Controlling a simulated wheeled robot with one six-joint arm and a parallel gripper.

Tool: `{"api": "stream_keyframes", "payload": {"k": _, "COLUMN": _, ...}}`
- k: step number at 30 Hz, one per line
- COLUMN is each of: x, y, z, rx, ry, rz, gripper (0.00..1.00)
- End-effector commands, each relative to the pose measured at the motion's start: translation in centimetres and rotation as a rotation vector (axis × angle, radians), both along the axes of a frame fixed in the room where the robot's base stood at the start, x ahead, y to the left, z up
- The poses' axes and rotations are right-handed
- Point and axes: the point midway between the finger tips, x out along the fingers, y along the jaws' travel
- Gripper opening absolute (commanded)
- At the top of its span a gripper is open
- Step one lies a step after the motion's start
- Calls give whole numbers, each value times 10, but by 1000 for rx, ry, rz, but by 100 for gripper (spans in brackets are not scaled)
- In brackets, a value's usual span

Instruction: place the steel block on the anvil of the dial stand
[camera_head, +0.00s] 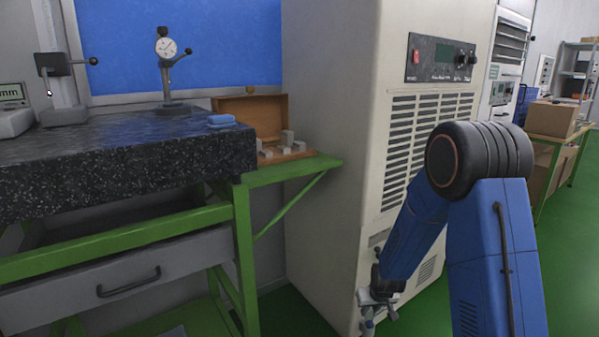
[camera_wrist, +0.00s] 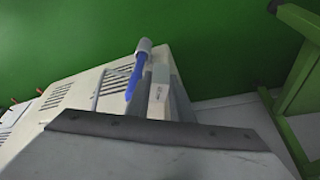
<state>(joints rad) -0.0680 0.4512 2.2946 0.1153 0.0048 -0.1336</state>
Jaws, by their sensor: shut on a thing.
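The dial stand (camera_head: 167,70) stands upright on the dark granite plate, at the upper left of the head view. Its white dial faces me, and its round base with the anvil (camera_head: 173,108) looks bare. My gripper (camera_head: 370,314) hangs low in front of the cream cabinet, to the right of and well below the granite plate. In the wrist view my gripper (camera_wrist: 150,85) is shut on a small pale grey block, the steel block (camera_wrist: 158,97), with faint marks on its face. The block cannot be made out in the head view.
The granite plate (camera_head: 120,165) rests on a green frame. A blue object (camera_head: 221,120) lies near its right corner. An open wooden case (camera_head: 300,156) with several grey blocks sits on a green side shelf. Another stand (camera_head: 62,80) is at far left. The tall cabinet (camera_head: 345,150) is close to my arm.

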Motion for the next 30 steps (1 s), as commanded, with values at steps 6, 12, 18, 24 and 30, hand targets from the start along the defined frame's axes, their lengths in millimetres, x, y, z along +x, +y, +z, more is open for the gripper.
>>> {"api": "stream_keyframes", "payload": {"k": 6, "x": 2, "y": -7, "z": -15, "rx": -1, "ry": 0, "rz": -11, "gripper": 0}}
{"api": "stream_keyframes", "payload": {"k": 12, "x": 4, "y": -11, "z": -28, "rx": 4, "ry": 0, "rz": -19, "gripper": 0}}
{"api": "stream_keyframes", "payload": {"k": 18, "x": 6, "y": -17, "z": -46, "rx": 6, "ry": 1, "rz": -33, "gripper": 0}}
{"api": "stream_keyframes", "payload": {"k": 24, "x": 9, "y": -26, "z": -68, "rx": 7, "ry": 1, "rz": -50, "gripper": 0}}
{"api": "stream_keyframes", "payload": {"k": 30, "x": 12, "y": -34, "z": -92, "rx": 7, "ry": 1, "rz": -69, "gripper": 0}}
